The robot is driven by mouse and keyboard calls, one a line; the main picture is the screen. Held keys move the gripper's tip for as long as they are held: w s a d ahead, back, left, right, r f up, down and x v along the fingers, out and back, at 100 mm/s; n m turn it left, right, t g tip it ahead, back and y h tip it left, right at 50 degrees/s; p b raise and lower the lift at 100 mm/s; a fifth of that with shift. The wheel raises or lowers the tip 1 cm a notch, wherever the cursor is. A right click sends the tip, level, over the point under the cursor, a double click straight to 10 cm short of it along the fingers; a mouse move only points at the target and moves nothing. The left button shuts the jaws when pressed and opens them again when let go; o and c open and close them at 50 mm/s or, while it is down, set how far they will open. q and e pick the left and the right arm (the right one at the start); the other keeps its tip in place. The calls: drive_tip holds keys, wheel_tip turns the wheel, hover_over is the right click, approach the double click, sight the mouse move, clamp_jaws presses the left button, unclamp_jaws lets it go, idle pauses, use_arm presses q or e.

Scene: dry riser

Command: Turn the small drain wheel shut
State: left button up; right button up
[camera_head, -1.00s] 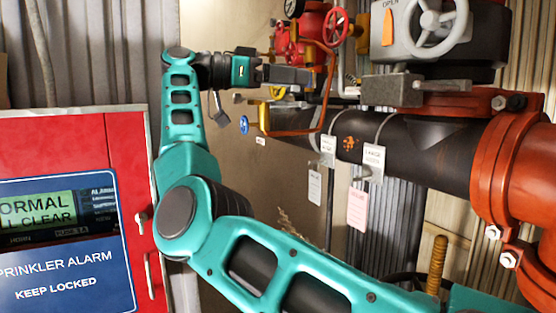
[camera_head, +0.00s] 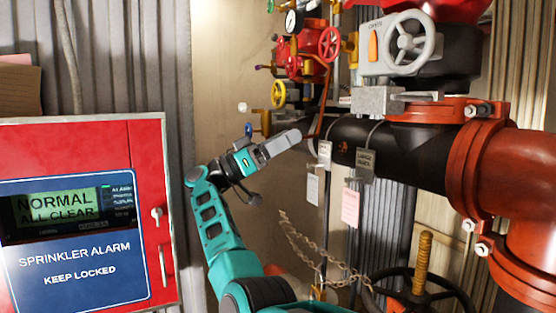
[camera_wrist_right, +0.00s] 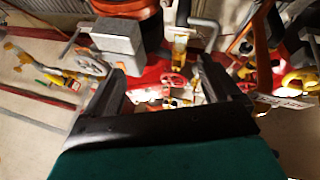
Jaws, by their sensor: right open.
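Several handwheels are in the head view, and I cannot tell for sure which is the drain wheel. A small red wheel (camera_head: 330,43) sits on the red valve body at the top. A small yellow wheel (camera_head: 278,94) is below and left of it, and a small blue handle (camera_head: 248,129) is lower still. My right gripper (camera_head: 284,143) is below the yellow wheel, apart from it. In the right wrist view its open jaws (camera_wrist_right: 165,88) hold nothing; a red wheel (camera_wrist_right: 172,82) shows beyond them. My left gripper is out of view.
A large black pipe (camera_head: 410,157) with orange couplings crosses at right. A grey handwheel (camera_head: 411,42) is above it, and a large dark wheel (camera_head: 440,285) with a chain (camera_head: 303,246) is below. A red alarm cabinet (camera_head: 145,190) stands at left. Tags hang from the pipe.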

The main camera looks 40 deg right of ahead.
drive_tip(key=shift+w+f+n+t+h, duration=0.15)
drive_tip(key=shift+w+f+n+h, duration=0.15)
drive_tip(key=shift+f+h, duration=0.4)
drive_tip(key=shift+w+f+n+t+h, duration=0.2)
drive_tip(key=shift+w+f+n+h, duration=0.15)
drive_tip(key=shift+f+h, duration=0.3)
drive_tip(key=shift+w+f+n+t+h, duration=0.15)
drive_tip(key=shift+w+f+n+h, duration=0.15)
drive_tip(key=shift+f+h, duration=0.4)
drive_tip(key=shift+f, duration=0.1)
